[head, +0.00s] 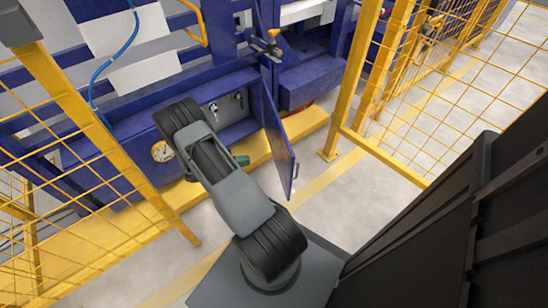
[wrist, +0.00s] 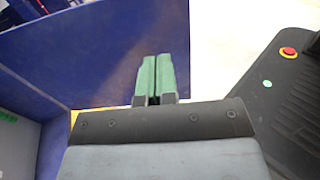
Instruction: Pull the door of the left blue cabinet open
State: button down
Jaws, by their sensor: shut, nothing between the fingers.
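The blue cabinet (head: 240,133) stands low on the blue frame, with its grey inside and small fittings showing. Its blue door (head: 279,132) is swung out, hinged on the right side of the opening, standing well open. My gripper (head: 242,160) is in front of the opening, left of the door, mostly hidden behind my arm. In the wrist view, my gripper's green fingers (wrist: 156,78) are shut together, empty. They lie over the blue door panel (wrist: 85,55), close to its right edge. I cannot tell whether they touch it.
Yellow mesh fences (head: 440,100) stand at right and left. A yellow post (head: 350,85) rises right of the door. The pale floor (head: 325,205) beyond the door is clear.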

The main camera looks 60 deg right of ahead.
aim_at(287, 153)
jog(key=b+x, duration=0.3)
jog(key=x, duration=1.1)
jog(key=shift+f+b, duration=0.1)
jog(key=shift+b, duration=0.25)
jog(key=shift+d, duration=0.1)
